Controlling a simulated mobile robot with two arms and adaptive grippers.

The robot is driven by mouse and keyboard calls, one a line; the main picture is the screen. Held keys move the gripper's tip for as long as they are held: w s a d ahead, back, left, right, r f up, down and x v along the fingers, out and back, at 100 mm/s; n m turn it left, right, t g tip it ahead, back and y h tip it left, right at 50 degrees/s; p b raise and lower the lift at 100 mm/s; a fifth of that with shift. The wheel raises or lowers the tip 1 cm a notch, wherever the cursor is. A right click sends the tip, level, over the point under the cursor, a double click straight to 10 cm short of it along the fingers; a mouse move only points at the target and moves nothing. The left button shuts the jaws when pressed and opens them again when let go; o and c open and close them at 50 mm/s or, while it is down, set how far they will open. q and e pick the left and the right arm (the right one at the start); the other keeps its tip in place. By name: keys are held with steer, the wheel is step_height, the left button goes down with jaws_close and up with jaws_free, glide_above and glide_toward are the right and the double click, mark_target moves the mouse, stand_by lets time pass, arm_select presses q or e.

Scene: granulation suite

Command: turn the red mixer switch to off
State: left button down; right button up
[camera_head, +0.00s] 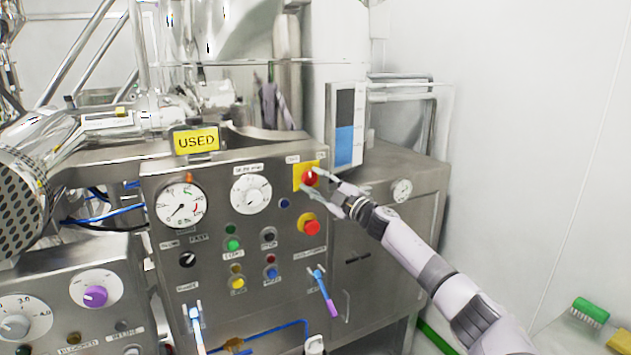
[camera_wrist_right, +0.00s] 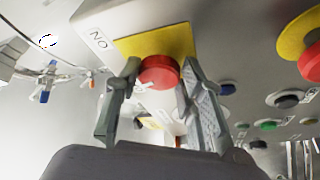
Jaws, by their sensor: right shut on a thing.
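The red mixer switch (camera_head: 311,177) sits on a yellow square plate (camera_head: 299,184) at the upper right of the steel control panel. It also shows in the right wrist view as a red knob (camera_wrist_right: 158,72) on the yellow plate (camera_wrist_right: 170,42). My right gripper (camera_head: 314,182) reaches in from the right. Its two fingers (camera_wrist_right: 158,84) lie on either side of the red knob and are shut on it. Part of the label beside the plate reads "NO" in the wrist view. The switch's exact angle is hard to tell. My left gripper is not in view.
A red emergency-type button (camera_head: 312,227) on a yellow round base sits just below. The panel (camera_head: 220,220) carries gauges, small coloured buttons and handles. Plain wall (camera_head: 540,120) fills the right side.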

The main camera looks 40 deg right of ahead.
steer(key=n+p, duration=0.1)
steer(key=n, duration=0.1)
steer(key=n+g+p, duration=0.1)
steer(key=shift+d+r+n, duration=0.1)
steer(key=shift+r+n, duration=0.25)
steer(key=shift+n, duration=0.05)
steer(key=shift+n+g+y+p, duration=0.3)
steer(key=shift+n+g+p, duration=0.55)
steer(key=shift+n, duration=0.55)
steer(key=shift+f, duration=0.1)
steer(key=o, duration=1.1)
steer(key=shift+o, duration=0.2)
steer(key=s+d, duration=0.1)
steer(key=s, duration=1)
steer(key=shift+s+d, duration=0.4)
